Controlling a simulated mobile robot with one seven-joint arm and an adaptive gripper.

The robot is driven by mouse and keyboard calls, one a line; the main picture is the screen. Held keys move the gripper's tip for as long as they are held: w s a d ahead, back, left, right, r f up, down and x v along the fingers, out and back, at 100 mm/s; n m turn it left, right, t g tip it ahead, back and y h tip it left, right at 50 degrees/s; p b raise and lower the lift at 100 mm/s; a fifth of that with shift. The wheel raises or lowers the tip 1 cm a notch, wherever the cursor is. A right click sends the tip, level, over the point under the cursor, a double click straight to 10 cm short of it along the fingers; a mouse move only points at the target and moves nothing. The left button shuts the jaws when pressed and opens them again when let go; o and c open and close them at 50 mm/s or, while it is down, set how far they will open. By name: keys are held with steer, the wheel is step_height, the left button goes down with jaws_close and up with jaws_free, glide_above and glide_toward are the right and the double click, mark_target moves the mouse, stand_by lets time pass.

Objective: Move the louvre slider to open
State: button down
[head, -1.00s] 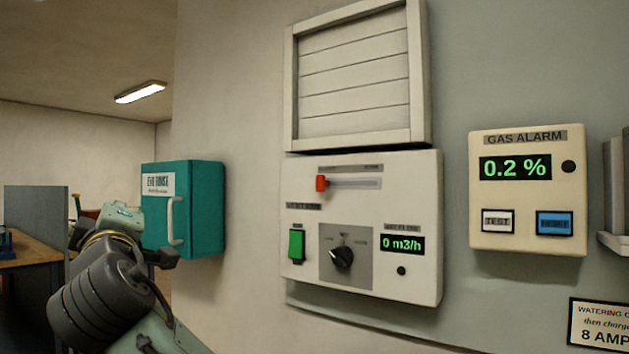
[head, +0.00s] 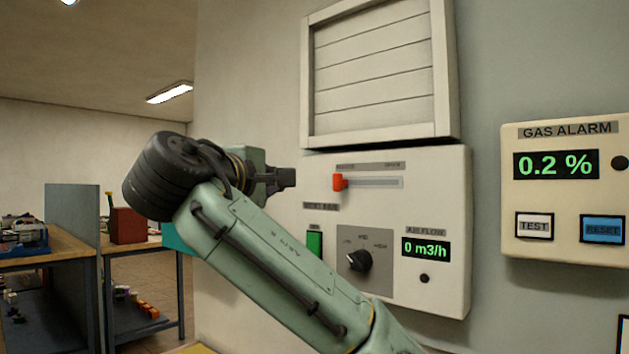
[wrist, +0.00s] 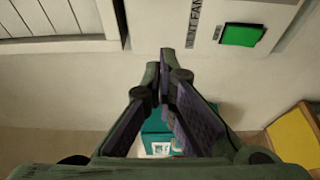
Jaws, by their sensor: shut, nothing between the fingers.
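The louvre slider has a red knob (head: 339,182) at the left end of its horizontal slot (head: 375,183), high on the white control panel (head: 455,230). The slot's end labels are too small to read surely. The closed slatted louvre (head: 375,75) is above the panel. My gripper (head: 291,178) is shut and empty, left of the red knob and apart from it, at about its height in the picture. In the wrist view my gripper's fingertips (wrist: 165,58) are together, with the wall beyond them. The slider is not visible in the wrist view.
The panel also has a green switch (head: 314,243), partly behind my arm, a black dial (head: 358,260) and an airflow display (head: 426,248) reading 0 m3/h. A gas alarm (head: 570,190) is to the right. The teal box (head: 177,238) is mostly hidden by my arm.

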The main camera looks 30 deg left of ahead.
mark_target(340, 182)
steer(key=w+p, duration=0.1)
steer(key=w, duration=0.2)
steer(key=w+a+p, duration=0.1)
steer(key=w, duration=0.2)
steer(key=w+p, duration=0.1)
steer(key=w, duration=0.3)
steer(key=shift+a+r+p, duration=0.1)
steer(key=shift+a+p, duration=0.25)
steer(key=shift+a, duration=0.05)
steer(key=d, duration=0.4)
steer(key=shift+s, duration=0.35)
